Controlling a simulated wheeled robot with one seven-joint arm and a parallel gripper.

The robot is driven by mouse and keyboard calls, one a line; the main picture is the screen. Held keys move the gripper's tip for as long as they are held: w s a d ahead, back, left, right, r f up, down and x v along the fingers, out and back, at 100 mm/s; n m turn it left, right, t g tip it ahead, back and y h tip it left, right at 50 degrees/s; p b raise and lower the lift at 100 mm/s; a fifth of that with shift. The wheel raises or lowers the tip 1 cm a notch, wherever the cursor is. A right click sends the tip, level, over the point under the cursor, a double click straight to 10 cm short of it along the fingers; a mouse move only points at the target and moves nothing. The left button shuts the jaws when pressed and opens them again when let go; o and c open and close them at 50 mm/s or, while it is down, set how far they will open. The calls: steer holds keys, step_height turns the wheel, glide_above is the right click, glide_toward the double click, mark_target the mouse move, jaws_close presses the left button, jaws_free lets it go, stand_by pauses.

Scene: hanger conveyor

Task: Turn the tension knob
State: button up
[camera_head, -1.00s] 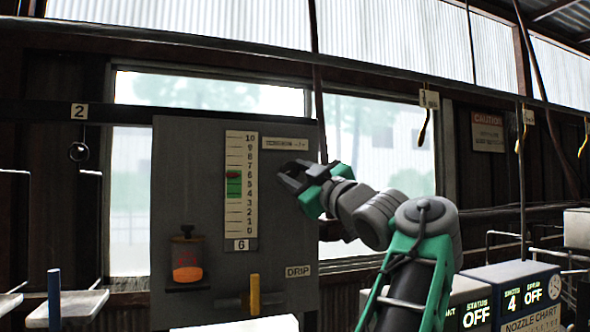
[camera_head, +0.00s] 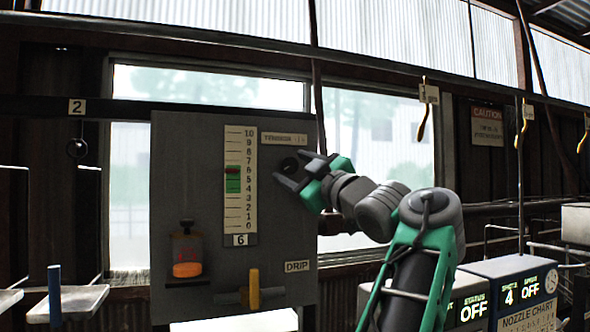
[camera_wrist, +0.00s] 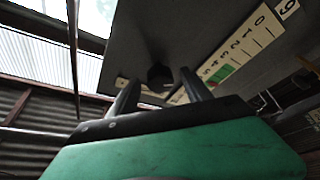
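The tension knob (camera_head: 289,164) is a small dark round knob on the grey panel (camera_head: 200,150), below the tension label (camera_head: 284,139). My gripper (camera_head: 292,169) is open at the knob, with one finger above and right of it and one below. In the wrist view the knob (camera_wrist: 160,75) shows between and beyond the two fingertips, with a gap to each. I cannot tell how deep it sits between them.
An orange drip cup (camera_head: 187,255) and a yellow drip lever (camera_head: 254,288) are lower on the panel. Hangers (camera_head: 422,120) hang from the rail at right. Status boxes (camera_head: 510,285) stand at lower right. White trays (camera_head: 75,302) are at lower left.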

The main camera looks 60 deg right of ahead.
steer(key=b+v, duration=0.2)
steer(key=v, duration=0.5)
steer(key=shift+s+a+b, duration=0.2)
steer(key=shift+s+b, duration=0.15)
steer(key=shift+b, duration=0.05)
steer(key=shift+f, duration=0.1)
